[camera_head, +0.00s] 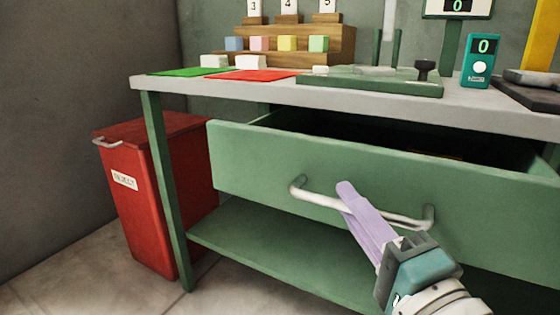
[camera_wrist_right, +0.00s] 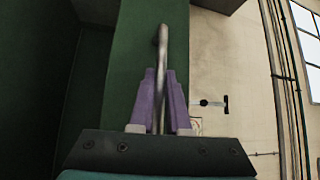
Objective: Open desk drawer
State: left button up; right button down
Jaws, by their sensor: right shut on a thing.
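The green desk drawer (camera_head: 350,178) stands partly open, its front pulled out from under the desk top (camera_head: 270,92) and a dark gap showing above it. Its pale metal bar handle (camera_head: 318,197) runs across the middle of the front. My right gripper (camera_head: 350,195) is at the handle, its purple fingers on either side of the bar. In the right wrist view the handle (camera_wrist_right: 163,50) passes between the fingers (camera_wrist_right: 160,85), which are shut on it. The drawer's inside is mostly hidden in shadow. My left gripper is not in view.
A red bin (camera_head: 150,200) stands left of the desk. A green shelf (camera_head: 260,245) lies below the drawer. On the desk top are a wooden stepped rack (camera_head: 310,45) with coloured cubes, green and red mats, a press base (camera_head: 370,83) and a teal meter (camera_head: 480,60).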

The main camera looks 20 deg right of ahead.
jog(key=s+a+p, duration=0.1)
jog(key=s+a, duration=0.6)
jog(key=a, duration=0.1)
jog(key=shift+s+a, duration=0.2)
jog(key=shift+a, duration=0.15)
jog(key=c, duration=0.9)
grip_release()
jog(key=shift+s, duration=0.1)
jog(key=s, duration=0.3)
jog(key=s+f, duration=0.1)
jog(key=s, duration=0.5)
jog(key=shift+s+a+f, duration=0.15)
jog(key=shift+s+a, duration=0.2)
